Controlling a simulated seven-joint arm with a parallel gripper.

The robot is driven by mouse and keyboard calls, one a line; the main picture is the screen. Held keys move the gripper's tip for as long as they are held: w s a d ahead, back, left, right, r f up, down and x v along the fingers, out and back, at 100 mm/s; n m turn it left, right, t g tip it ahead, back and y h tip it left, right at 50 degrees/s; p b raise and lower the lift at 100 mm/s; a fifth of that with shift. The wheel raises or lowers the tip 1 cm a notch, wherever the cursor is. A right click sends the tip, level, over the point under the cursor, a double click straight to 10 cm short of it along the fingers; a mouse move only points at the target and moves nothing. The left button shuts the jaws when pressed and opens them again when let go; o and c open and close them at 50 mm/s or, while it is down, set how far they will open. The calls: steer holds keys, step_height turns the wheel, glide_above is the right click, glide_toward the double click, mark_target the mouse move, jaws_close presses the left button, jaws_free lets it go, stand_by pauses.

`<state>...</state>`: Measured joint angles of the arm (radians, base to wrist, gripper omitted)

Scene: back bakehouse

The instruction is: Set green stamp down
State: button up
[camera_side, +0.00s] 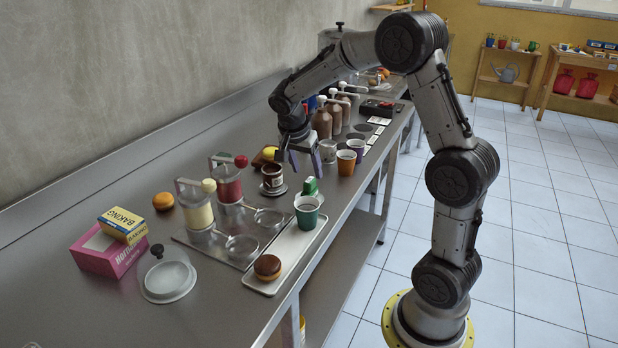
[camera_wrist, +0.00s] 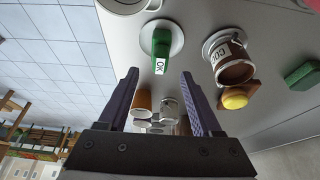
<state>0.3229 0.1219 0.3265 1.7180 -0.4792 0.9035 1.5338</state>
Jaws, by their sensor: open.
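The green stamp (camera_side: 310,187) stands upright on a small white disc near the counter's front edge, just behind the green cup. In the wrist view, the green stamp (camera_wrist: 161,42) shows a white label reading "OK" and rests on the round white disc (camera_wrist: 176,38). My gripper (camera_side: 298,163) is above and behind the stamp, with its fingers pointing down. In the wrist view, my gripper (camera_wrist: 160,74) has its fingers wide apart with nothing held between them. The stamp lies beyond the fingertips, apart from both.
A brown labelled mug (camera_side: 272,178) sits on a disc to the left. The green cup (camera_side: 306,214) and a chocolate-topped bun (camera_side: 267,267) are on the narrow tray (camera_side: 285,250). An orange cup (camera_side: 346,163) and other cups stand behind. A green block (camera_wrist: 303,76) lies farther off.

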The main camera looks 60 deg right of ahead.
steer(key=v, duration=0.6)
steer(key=s+a+r+n+t+y, duration=0.25)
steer(key=s+a+r+n, duration=0.25)
steer(key=s+a+n, duration=0.4)
steer(key=s+a+f+n+t+y, duration=0.2)
steer(key=s+a+f+n+t, duration=0.1)
steer(key=s+a+n, duration=0.6)
steer(key=shift+s+a, duration=0.25)
steer(key=shift+s, duration=0.8)
